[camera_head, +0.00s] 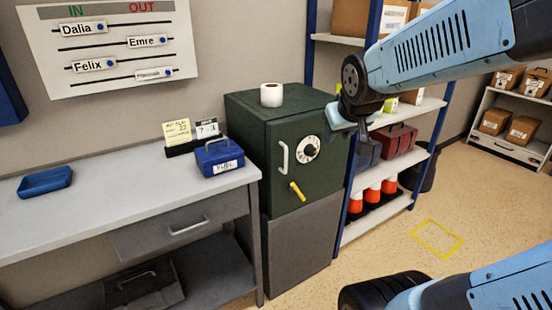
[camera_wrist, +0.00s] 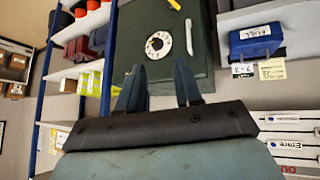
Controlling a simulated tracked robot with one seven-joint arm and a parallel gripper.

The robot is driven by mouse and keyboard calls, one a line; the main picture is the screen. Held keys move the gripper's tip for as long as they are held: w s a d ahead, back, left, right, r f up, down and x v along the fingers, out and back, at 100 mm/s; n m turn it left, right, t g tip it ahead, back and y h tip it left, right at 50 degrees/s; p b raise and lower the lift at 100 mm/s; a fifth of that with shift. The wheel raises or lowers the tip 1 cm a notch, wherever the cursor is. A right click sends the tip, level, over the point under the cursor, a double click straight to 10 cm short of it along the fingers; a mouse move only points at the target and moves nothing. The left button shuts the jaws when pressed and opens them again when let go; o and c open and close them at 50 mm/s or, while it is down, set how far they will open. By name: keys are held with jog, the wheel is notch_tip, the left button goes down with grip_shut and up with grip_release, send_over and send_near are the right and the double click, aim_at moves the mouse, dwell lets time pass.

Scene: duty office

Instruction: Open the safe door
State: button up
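The dark green safe (camera_head: 264,121) stands on a grey base between the desk and the shelf rack. Its door (camera_head: 285,184) looks shut. The door bears a white dial (camera_head: 308,148) with a black knob, a pale upright handle (camera_head: 283,158) and a yellow lever (camera_head: 297,191) slanting down to the right. In the wrist view, which is turned over, the dial (camera_wrist: 158,45), pale handle (camera_wrist: 189,37) and yellow lever (camera_wrist: 174,4) show beyond the fingers. My gripper (camera_head: 340,112) is at the safe's upper right, apart from these fittings. Its two fingers (camera_wrist: 161,80) are spread with nothing between them.
A white roll (camera_head: 271,94) stands on the safe. The desk (camera_head: 110,204) at left holds a blue FUEL box (camera_head: 219,158), note cards and a blue tray (camera_head: 45,181). The shelf rack (camera_head: 374,219) stands close at right. Floor is clear in front right.

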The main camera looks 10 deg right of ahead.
jog(key=w+d+f+n+t, duration=0.1)
jog(key=w+d+f, duration=0.1)
jog(key=w, duration=0.3)
jog(key=w+d+f+t, duration=0.1)
jog(key=w+d+f, duration=0.15)
jog(key=w, duration=0.25)
jog(key=n+t+y, duration=0.4)
jog(key=y, duration=0.1)
send_near(286, 170)
jog(key=w+d+r, duration=0.2)
jog(key=d+r, duration=0.4)
jog(key=s+a+f+t+y, duration=0.2)
jog(key=s+f+y, duration=0.2)
jog(key=f+y, duration=0.15)
jog(key=x, duration=1.3)
jog(key=shift+w+f, duration=0.3)
jog(key=shift+f, duration=0.1)
jog(key=shift+c, duration=0.5)
grip_shut()
